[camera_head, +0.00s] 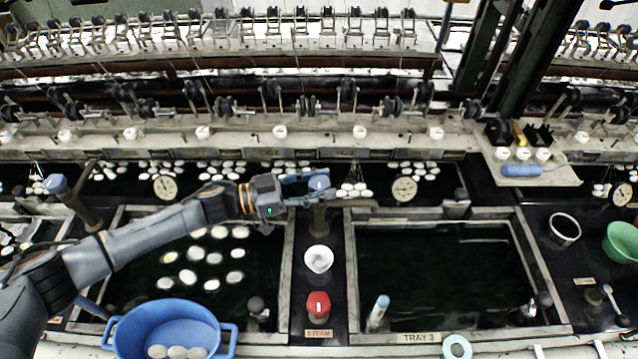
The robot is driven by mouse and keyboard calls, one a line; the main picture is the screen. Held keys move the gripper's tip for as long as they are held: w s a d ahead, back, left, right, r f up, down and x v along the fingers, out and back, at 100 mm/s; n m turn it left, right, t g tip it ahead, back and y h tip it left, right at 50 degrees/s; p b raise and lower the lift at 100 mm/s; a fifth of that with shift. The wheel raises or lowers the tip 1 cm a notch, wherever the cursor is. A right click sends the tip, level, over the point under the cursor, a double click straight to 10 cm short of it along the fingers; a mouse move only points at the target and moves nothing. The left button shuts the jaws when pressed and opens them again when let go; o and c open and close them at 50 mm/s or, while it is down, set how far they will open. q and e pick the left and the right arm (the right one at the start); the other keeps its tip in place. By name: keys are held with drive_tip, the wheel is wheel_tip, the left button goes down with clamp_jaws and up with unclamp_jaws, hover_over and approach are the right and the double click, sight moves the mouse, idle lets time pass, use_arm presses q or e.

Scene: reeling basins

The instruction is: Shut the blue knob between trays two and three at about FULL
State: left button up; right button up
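The blue knob (319,183) sits on top of a brown post (318,218) on the dark strip between the two basins. My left gripper (308,190) reaches in from the left at the knob's height. Its fingers are apart, one behind and one in front, with the knob at their tips. I cannot tell whether they press on it. The left basin (287,270) holds floating white cocoons. The right basin (535,262), labelled TRAY 3, shows dark water. My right gripper is not in view.
A blue tub (226,338) with cocoons is at the front left. Another blue-topped post (56,184) stands far left. Round gauges (404,189) line the back.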

use_arm(q)
drive_tip(key=o, duration=0.4)
drive_tip(key=v, duration=1.2)
